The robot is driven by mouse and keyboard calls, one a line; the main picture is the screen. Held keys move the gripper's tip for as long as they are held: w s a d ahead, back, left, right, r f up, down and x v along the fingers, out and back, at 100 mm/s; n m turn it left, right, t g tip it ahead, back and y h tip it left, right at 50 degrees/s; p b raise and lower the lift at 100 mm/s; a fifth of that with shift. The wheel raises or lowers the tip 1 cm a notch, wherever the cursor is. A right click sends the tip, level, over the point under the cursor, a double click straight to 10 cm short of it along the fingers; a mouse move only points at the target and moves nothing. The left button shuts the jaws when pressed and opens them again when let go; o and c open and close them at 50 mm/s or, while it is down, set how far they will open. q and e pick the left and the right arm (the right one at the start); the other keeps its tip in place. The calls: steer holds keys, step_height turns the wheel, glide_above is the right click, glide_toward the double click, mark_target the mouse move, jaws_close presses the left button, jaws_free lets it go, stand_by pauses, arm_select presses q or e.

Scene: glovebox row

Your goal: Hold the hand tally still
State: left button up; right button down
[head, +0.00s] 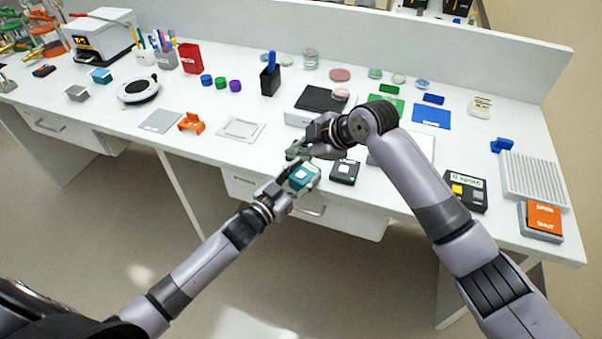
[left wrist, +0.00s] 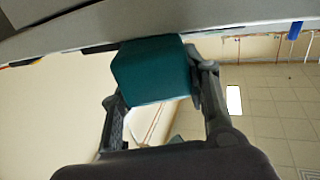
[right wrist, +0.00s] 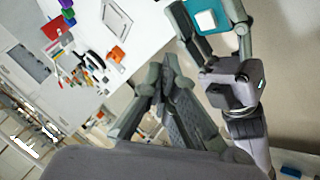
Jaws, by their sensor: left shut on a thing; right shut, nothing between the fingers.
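The hand tally is a teal block with a pale square button on its face (head: 302,177). My left gripper (head: 285,184) is shut on it and holds it at the front edge of the bench. In the left wrist view the teal body (left wrist: 153,72) sits between the two fingers. The right wrist view shows the tally (right wrist: 208,22) with its whitish button, at the top, in the left gripper's fingers. My right gripper (head: 296,152) is shut and empty just above and left of the tally. Its closed fingertips show in the right wrist view (right wrist: 168,65), apart from the tally.
A black box (head: 344,172) stands close to the right of the tally. A white frame-like tray (head: 240,130) and an orange stand (head: 192,122) lie to the left. A dark-topped scale (head: 322,99) is behind my right gripper. The drawer front (head: 330,214) is below the bench edge.

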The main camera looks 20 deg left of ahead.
mark_target(299, 176)
stand_by(0.4)
step_height(299, 176, up, 4)
steer(key=shift+f, duration=0.1)
steer(key=shift+f, duration=4.4)
steer(key=shift+f, duration=0.15)
steer(key=shift+f, duration=0.3)
